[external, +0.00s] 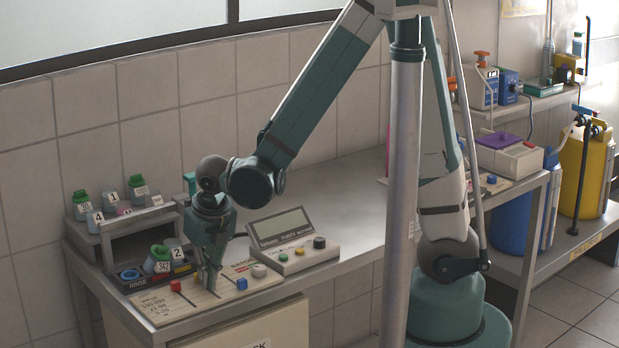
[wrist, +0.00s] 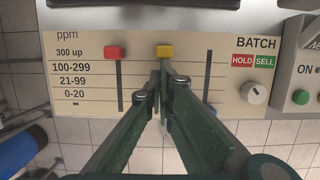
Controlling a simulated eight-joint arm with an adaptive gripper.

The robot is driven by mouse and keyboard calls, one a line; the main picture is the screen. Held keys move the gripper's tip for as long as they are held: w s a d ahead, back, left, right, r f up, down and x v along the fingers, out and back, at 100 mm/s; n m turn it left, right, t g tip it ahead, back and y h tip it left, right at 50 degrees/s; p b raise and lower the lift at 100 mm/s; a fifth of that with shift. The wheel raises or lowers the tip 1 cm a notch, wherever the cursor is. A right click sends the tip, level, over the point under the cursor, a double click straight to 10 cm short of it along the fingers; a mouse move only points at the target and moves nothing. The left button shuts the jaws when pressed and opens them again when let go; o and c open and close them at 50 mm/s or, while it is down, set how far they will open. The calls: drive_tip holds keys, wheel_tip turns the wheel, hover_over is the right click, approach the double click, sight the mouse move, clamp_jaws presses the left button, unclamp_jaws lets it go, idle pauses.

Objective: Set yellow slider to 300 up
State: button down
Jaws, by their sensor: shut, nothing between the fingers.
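The yellow slider (wrist: 165,51) sits at the top of its slot in the wrist view, level with the "300 up" label (wrist: 70,52). My gripper (wrist: 161,76) is shut and empty, its fingertips just below the yellow slider in that view. I cannot tell whether they touch it. The red slider (wrist: 115,52) is also at the "300 up" level. The blue slider (wrist: 213,111) is low in its slot, partly hidden by a finger.
A white knob (wrist: 255,93) and the HOLD/SELL labels are right of the slots. Labelled bottles (external: 162,259) and a rack (external: 130,222) are to the left.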

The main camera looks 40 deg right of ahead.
drive_tip(key=shift+s, duration=0.45)
drive_tip(key=s, duration=0.1)
drive_tip(key=s+r, duration=0.1)
drive_tip(key=s, duration=0.1)
drive_tip(key=shift+s, duration=0.15)
drive_tip(key=p+v, duration=0.2)
drive_tip(key=v, duration=0.7)
idle(0.5)
